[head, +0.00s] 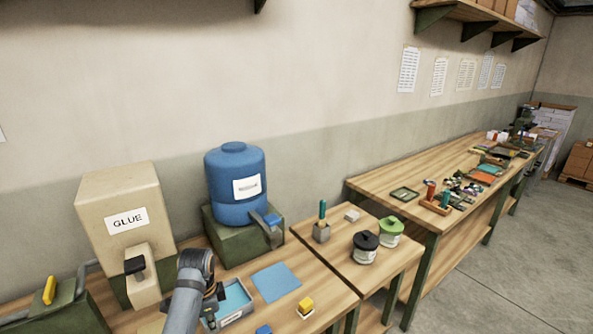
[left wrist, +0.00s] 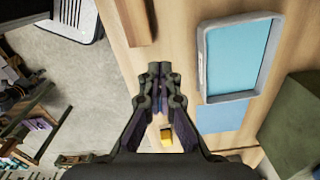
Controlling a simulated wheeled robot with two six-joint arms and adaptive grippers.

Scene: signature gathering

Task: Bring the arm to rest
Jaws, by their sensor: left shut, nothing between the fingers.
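My left arm reaches in from the bottom of the head view. Its gripper (head: 213,302) is partly hidden behind my own arm, beside a grey tray (head: 238,317) with a blue inside. In the left wrist view the gripper (left wrist: 160,70) is shut, its fingertips together with nothing between them. It is over the wooden bench, to the left of the tray (left wrist: 203,60). My right gripper is in neither view.
A beige GLUE dispenser (head: 120,200) and a blue water tank (head: 236,170) stand behind the arm. A blue sheet (head: 276,282) and a yellow-topped block (head: 306,305) lie to the right. A black-lidded jar (head: 365,247) and green-lidded jar (head: 390,232) stand farther right.

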